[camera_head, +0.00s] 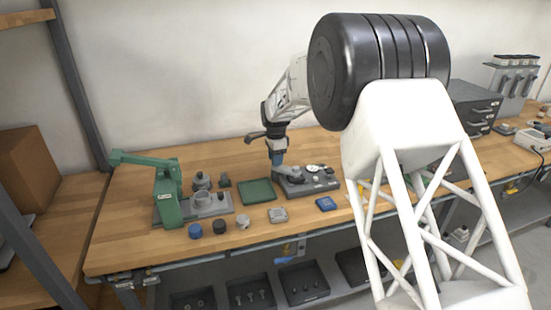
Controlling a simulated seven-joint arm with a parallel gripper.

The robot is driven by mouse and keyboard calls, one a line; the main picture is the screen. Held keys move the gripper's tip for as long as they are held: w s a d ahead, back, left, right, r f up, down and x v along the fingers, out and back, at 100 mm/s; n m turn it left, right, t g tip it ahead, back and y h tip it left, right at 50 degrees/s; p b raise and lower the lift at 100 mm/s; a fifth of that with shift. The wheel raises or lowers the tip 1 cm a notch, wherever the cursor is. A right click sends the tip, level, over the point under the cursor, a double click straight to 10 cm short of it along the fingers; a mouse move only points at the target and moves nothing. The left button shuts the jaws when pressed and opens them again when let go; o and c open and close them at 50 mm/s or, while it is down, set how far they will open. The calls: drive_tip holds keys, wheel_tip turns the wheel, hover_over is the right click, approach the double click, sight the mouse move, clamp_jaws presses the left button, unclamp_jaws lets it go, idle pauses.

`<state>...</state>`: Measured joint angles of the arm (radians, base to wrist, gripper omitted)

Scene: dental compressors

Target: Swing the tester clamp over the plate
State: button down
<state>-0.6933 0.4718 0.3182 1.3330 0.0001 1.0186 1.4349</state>
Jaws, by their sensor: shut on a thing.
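The tester (325,186) is a low grey block on the wooden bench, right of the green mat. A pale round piece (313,168), possibly the plate, lies on its top. The tester clamp (293,174) appears as a small grey part at the left end of the block, directly under my gripper. My gripper (277,163) points down there, its bluish fingers shut on what looks like the clamp. The fingertips and the exact grip are too small to make out. The clamp seems beside the pale piece, but its exact angle cannot be told.
A green press (167,198) stands at the left. A green mat (257,192) lies left of the tester. Small caps, a metal block (278,215) and a blue box (326,204) sit in front.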

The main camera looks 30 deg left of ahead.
drive_tip(key=shift+m, duration=0.4)
drive_tip(key=c, duration=0.8)
unclamp_jaws()
drive_tip(key=shift+o, duration=0.2)
drive_tip(key=shift+r, duration=0.15)
drive_tip(key=shift+r, duration=3.8)
drive_tip(key=shift+d, duration=0.1)
